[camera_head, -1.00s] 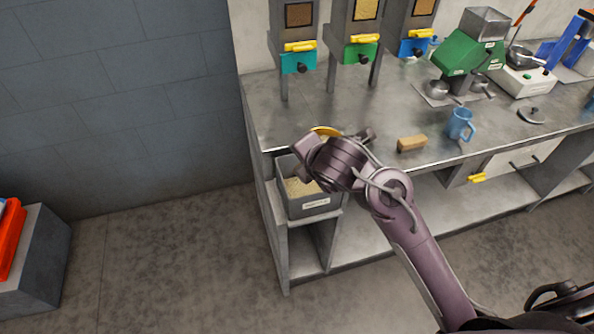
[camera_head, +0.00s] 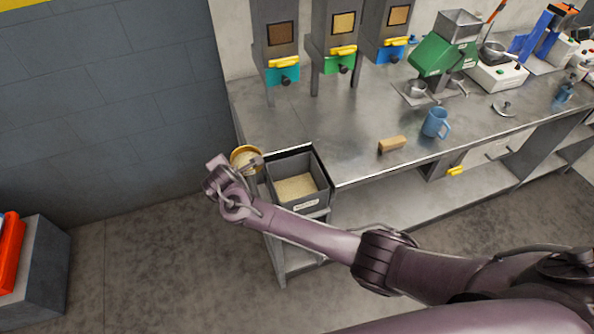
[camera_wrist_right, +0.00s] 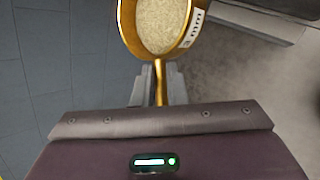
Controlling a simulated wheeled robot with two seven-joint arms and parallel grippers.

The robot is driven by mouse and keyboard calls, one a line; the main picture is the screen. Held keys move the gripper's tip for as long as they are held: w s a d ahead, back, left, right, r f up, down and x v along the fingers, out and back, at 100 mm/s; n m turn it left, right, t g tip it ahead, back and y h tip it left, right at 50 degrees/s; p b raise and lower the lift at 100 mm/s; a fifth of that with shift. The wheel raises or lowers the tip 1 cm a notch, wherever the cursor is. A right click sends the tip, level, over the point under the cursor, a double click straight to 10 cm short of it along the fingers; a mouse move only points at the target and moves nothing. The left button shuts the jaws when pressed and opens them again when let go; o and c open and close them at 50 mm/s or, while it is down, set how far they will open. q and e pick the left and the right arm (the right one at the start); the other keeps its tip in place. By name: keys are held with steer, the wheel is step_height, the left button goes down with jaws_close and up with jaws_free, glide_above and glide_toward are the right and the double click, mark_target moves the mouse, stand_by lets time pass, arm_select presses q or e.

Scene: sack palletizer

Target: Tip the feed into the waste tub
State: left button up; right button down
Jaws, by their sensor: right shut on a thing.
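A yellow scoop (camera_head: 246,157) is held near the bench's left front corner. In the right wrist view the scoop (camera_wrist_right: 162,22) carries pale, grainy feed and has a white label on its side. My right gripper (camera_wrist_right: 160,88) is shut on the scoop's handle. The grey open tub (camera_head: 292,163) stands at the bench's front left end, just right of the scoop, with pale grainy material on its bottom. Its front label is too small to read. The scoop is beside the tub, not over its middle. My left gripper is not in view.
The steel bench (camera_head: 320,130) has free room behind the tub. A tan block (camera_head: 392,144) and a blue mug (camera_head: 436,123) are farther right. Three hoppers with yellow handles stand at the back, including one with a teal outlet (camera_head: 283,75).

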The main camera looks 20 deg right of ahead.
mark_target(245, 172)
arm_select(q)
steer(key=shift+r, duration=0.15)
arm_select(e)
steer(key=shift+w+d, duration=0.35)
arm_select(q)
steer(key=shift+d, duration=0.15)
arm_select(e)
steer(key=shift+s+d+f+m+t+y+b, duration=0.1)
steer(key=shift+s+d+m+t+y+b, duration=0.2)
steer(key=shift+d, duration=0.2)
steer(key=shift+s+d+f+m+t+y+b, duration=0.15)
steer(key=shift+s+d+m+y, duration=0.15)
steer(key=shift+d, duration=0.2)
steer(key=shift+s+d+r+m+t+y+b, duration=0.1)
steer(key=shift+s+d+m+t+y+b, duration=0.1)
steer(key=shift+d+y, duration=0.25)
steer(key=shift+d, duration=0.25)
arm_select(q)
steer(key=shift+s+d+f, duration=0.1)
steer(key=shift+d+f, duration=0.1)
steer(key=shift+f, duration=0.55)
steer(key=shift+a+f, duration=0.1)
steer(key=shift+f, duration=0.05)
arm_select(e)
steer(key=shift+d+y, duration=0.2)
steer(key=shift+y, duration=0.05)
steer(key=shift+s+d, duration=0.1)
